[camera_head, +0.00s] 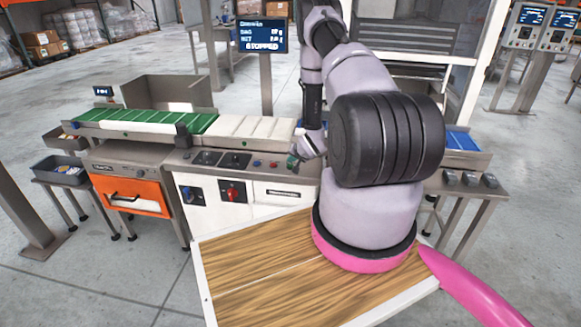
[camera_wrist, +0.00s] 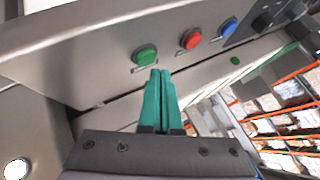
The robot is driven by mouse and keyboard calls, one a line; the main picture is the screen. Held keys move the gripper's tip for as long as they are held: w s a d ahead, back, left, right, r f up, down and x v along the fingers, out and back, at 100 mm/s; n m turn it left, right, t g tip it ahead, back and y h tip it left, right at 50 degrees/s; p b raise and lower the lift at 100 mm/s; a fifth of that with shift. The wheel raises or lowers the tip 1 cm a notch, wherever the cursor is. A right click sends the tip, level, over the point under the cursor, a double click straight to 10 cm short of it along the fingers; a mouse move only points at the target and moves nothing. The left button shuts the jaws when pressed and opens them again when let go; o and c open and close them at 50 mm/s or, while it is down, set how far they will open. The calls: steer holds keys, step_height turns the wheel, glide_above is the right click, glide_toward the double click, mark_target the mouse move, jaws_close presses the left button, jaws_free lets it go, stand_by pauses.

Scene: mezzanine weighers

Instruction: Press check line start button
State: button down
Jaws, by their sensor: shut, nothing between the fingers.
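The control panel (camera_head: 215,160) of the check line runs across the middle of the head view. In the wrist view, a green button (camera_wrist: 146,54), a red button (camera_wrist: 191,40) and a blue button (camera_wrist: 228,26) sit in a row on the metal panel. My gripper (camera_wrist: 160,72) has its teal fingers shut and empty, with the tips just beside the green button; I cannot tell whether they touch it. In the head view my gripper (camera_head: 294,160) is at the panel's right end, where the green button is hard to make out. The display (camera_head: 262,35) reads STOPPED.
A green belt (camera_head: 150,118) and a white belt (camera_head: 245,127) lie behind the panel. Below are an orange drawer (camera_head: 132,195) and a red rotary switch (camera_head: 232,191). A grey bin (camera_head: 58,170) stands at left. My arm hides the line's middle right.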

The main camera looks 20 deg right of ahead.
stand_by(0.4)
steer(key=shift+f, duration=0.4)
